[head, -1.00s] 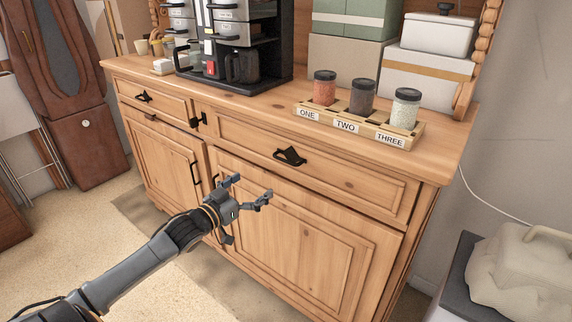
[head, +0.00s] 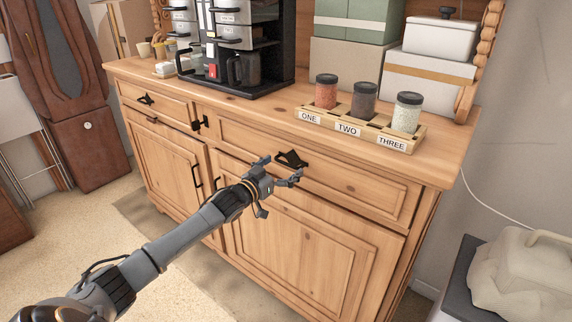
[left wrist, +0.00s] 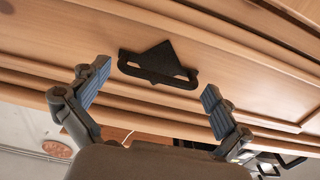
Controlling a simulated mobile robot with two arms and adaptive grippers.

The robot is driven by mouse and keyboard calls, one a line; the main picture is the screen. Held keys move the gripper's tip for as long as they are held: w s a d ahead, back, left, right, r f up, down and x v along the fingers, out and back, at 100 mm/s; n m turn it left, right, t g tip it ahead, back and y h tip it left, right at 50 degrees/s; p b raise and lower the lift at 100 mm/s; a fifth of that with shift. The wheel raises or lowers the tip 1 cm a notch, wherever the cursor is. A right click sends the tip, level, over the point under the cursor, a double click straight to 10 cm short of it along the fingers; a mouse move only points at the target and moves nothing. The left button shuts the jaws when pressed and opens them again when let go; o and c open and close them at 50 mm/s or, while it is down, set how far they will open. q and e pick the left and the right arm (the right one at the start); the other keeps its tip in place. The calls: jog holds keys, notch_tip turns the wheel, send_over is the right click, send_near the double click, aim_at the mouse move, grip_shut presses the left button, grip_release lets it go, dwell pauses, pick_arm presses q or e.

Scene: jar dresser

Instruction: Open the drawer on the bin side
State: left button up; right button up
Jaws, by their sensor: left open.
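The wide right drawer (head: 350,180) of the wooden dresser is shut, with a black handle (head: 292,159) at its middle. My left gripper (head: 278,169) is open and empty, just in front of and slightly below that handle. In the left wrist view the black handle (left wrist: 158,66) lies ahead, between and beyond the two spread fingertips (left wrist: 156,88), apart from both. The narrower left drawer (head: 160,105) is also shut, with its own black handle (head: 145,99). My right gripper is not in view.
A rack (head: 358,130) labelled ONE, TWO, THREE holds three jars on the dresser top (head: 270,105). A black coffee machine (head: 245,50) stands left of it. A bin-like container with a beige bag (head: 530,275) stands at the lower right. Open floor (head: 90,230) lies left.

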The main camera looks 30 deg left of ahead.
pick_arm(q)
jog(key=shift+w, duration=0.65)
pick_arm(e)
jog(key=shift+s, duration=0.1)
